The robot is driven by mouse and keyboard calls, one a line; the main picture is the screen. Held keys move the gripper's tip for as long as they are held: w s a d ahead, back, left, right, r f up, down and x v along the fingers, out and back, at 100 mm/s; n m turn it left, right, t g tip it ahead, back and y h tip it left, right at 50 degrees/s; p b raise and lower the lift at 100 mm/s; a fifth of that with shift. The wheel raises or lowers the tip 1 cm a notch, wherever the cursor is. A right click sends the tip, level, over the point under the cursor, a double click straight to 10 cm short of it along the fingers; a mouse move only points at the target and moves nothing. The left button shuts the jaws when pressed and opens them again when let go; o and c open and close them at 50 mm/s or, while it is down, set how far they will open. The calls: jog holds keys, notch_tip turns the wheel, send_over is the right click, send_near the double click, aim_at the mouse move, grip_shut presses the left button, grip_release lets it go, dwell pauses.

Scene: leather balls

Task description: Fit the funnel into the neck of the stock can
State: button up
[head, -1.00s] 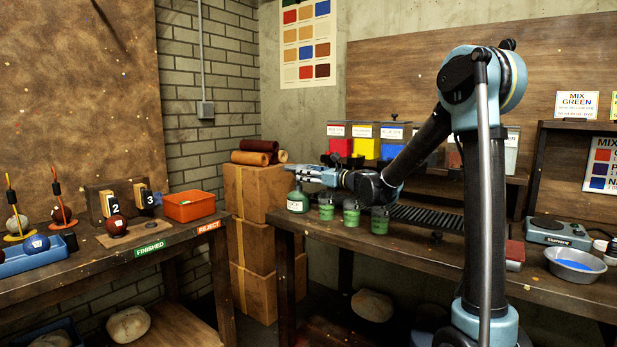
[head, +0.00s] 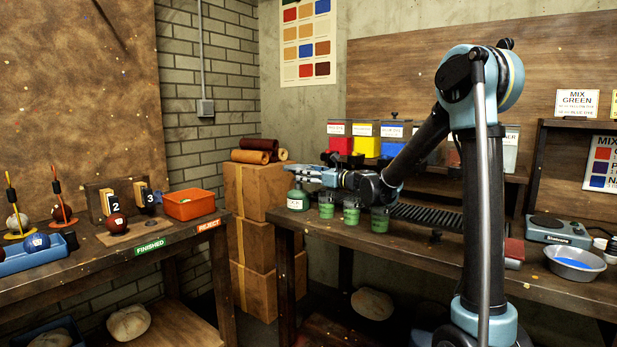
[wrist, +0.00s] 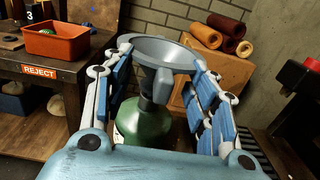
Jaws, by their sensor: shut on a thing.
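My gripper (wrist: 160,85) is shut on a grey funnel (wrist: 165,52), its blue-padded fingers on either side of it. The funnel's wide mouth faces up and its handle-like tab points towards the wrist camera. The green stock can (wrist: 143,122) stands directly below the funnel in the wrist view. The funnel's lower end hides the can's neck, so I cannot tell whether the spout is inside it. In the head view my gripper (head: 310,173) is just above the stock can (head: 298,199), at the left end of the workbench; the funnel is hard to make out there.
Several green-filled cups (head: 351,214) stand just right of the can, under my arm. Red, yellow and blue bins (head: 366,147) stand behind. Stacked boxes (head: 250,195) with leather rolls are left of the bench. An orange reject tray (head: 189,204) sits on the left table.

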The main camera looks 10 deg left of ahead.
jog(key=shift+f, duration=0.5)
jog(key=o, duration=1.2)
jog(key=v, duration=1.2)
jog(key=shift+f, duration=0.1)
